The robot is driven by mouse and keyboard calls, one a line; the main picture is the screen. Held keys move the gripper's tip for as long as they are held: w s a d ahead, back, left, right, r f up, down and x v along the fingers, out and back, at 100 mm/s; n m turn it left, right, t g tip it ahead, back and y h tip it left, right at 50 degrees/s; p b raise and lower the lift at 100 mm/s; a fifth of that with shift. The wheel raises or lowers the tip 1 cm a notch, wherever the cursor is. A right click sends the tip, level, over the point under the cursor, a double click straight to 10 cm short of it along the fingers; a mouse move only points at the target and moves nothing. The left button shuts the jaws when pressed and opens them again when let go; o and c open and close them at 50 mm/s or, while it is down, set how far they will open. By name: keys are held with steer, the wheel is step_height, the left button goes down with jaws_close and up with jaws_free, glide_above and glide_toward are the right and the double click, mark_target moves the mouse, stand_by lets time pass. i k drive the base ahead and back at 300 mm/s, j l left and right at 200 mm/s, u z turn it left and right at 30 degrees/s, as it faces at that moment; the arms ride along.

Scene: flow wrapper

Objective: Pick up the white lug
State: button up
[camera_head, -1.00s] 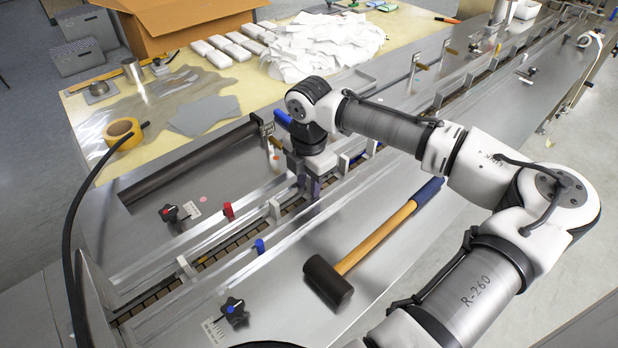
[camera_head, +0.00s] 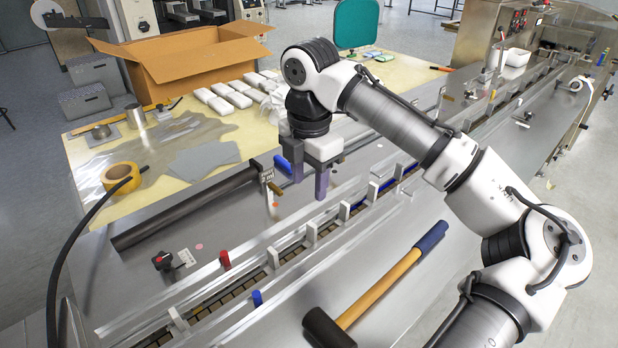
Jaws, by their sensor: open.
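Several white lugs stand upright in a row along the conveyor channel (camera_head: 225,296). One white lug (camera_head: 311,234) is just below and in front of my gripper in the picture, with others at the near left (camera_head: 178,319), at the middle (camera_head: 272,257) and farther right (camera_head: 344,210). Which one the task means I cannot tell. My gripper (camera_head: 309,188) points down with its grey fingers apart, open, and no object shows between them. It appears above the far side of the channel, apart from the lugs; its exact height is unclear.
A mallet (camera_head: 375,291) lies in front of the channel. Red (camera_head: 223,260) and blue (camera_head: 257,298) knobs stand along the rails. A dark roller (camera_head: 185,209), tape roll (camera_head: 121,177) and cardboard box (camera_head: 195,65) lie behind. My arm hides part of the white packets (camera_head: 222,101).

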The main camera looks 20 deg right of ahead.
mark_target(180, 326)
steer(key=k, duration=1)
